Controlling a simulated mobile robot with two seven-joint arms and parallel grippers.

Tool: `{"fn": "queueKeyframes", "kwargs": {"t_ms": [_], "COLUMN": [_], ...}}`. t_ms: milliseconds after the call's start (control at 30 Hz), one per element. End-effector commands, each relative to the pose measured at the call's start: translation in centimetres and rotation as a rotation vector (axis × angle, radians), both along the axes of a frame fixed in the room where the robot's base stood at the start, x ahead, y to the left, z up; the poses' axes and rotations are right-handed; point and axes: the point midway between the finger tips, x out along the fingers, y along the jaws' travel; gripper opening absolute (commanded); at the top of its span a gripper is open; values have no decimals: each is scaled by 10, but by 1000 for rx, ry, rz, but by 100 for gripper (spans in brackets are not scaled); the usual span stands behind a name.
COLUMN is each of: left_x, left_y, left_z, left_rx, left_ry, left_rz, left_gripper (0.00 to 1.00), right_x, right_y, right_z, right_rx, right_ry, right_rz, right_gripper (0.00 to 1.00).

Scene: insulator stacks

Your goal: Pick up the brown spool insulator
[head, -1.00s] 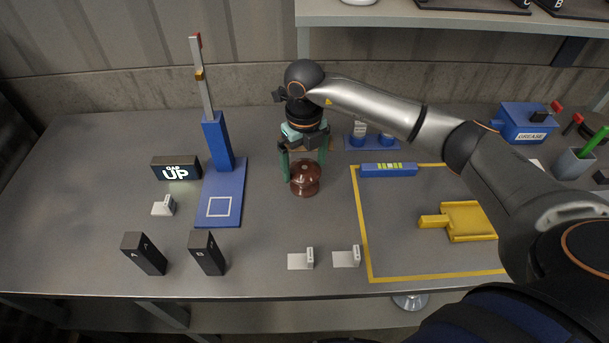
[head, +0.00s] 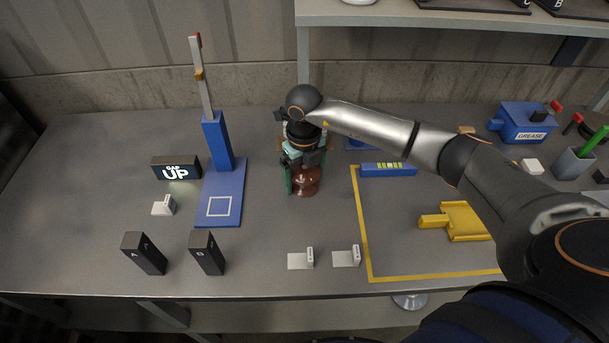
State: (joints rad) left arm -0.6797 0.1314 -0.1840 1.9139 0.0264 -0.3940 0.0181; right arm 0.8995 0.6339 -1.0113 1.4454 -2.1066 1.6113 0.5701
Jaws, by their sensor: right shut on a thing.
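The brown spool insulator (head: 307,184) stands on the grey table in the middle of the head view. It is glossy reddish brown, and its upper part is hidden by my right gripper. My right gripper (head: 303,178) comes down over it from above, with green fingers, and is shut on the insulator. The insulator looks to be at table level; I cannot tell whether it touches the table. My left gripper is not in view.
A blue stand (head: 222,190) with a tall post is to the left, beside a lit sign (head: 176,168).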

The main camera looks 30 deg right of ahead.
Motion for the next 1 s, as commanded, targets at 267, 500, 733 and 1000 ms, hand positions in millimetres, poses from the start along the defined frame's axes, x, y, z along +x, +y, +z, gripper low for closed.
{"fn": "queueKeyframes", "kwargs": {"t_ms": [267, 500, 733, 1000], "left_x": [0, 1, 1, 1], "left_y": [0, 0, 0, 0], "left_z": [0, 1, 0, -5], "left_rx": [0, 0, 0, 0], "left_ry": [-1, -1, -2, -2], "left_rz": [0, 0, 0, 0], "left_gripper": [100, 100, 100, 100], "right_x": [0, 1, 1, 2], "right_y": [0, 0, 0, 0], "right_z": [1, 2, 4, 33], "right_rx": [0, 1, 1, 2], "right_ry": [-1, -4, -4, -8], "right_rz": [0, 0, 0, 1], "right_gripper": [24, 6, 6, 6]}}
